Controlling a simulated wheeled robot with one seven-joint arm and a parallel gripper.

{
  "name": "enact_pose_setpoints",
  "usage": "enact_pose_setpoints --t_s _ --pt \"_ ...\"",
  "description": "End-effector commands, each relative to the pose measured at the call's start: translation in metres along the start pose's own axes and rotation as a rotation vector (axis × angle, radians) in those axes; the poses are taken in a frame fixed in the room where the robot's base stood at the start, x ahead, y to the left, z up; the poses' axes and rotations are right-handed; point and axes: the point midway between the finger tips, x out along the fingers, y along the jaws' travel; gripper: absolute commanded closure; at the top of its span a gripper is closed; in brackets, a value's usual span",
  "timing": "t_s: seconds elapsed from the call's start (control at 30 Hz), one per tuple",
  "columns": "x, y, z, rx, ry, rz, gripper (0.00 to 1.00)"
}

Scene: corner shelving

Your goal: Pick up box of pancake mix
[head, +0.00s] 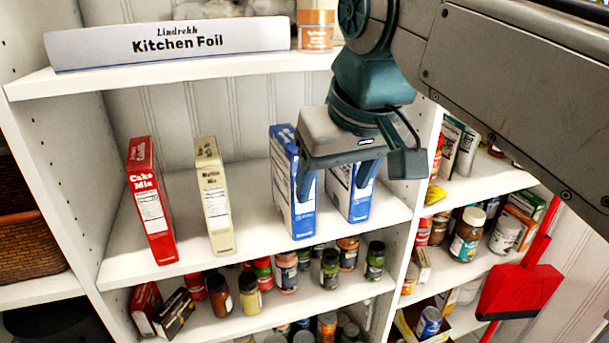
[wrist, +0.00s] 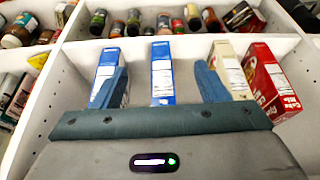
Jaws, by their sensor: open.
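Two blue-and-white boxes stand upright on the middle shelf, a left one (head: 283,165) and a right one (head: 350,205); I cannot read a pancake mix name on either. My gripper (head: 333,192) points into the shelf, open and empty, its fingers overlapping parts of both blue boxes in the head view. In the wrist view, left and right are reversed. There, one blue box (wrist: 162,78) shows between the open fingers of my gripper (wrist: 161,68), and the other blue box (wrist: 105,72) is partly hidden behind the left finger. I cannot tell any contact.
A red cake mix box (head: 150,205) and a cream muffin mix box (head: 214,200) stand to the left on the same shelf. A Kitchen Foil box (head: 165,43) lies on the shelf above. Jars crowd the shelf below. A white upright divider (head: 418,190) stands close on the right.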

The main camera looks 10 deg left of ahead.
Motion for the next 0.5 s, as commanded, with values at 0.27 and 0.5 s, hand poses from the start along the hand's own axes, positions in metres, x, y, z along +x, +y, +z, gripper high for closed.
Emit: enact_pose_setpoints --t_s 0.27,0.5 --pt "0.018 0.0 -0.046 0.0 -0.003 0.001 0.33" --pt "0.026 0.001 -0.062 0.001 0.0 0.001 0.33"
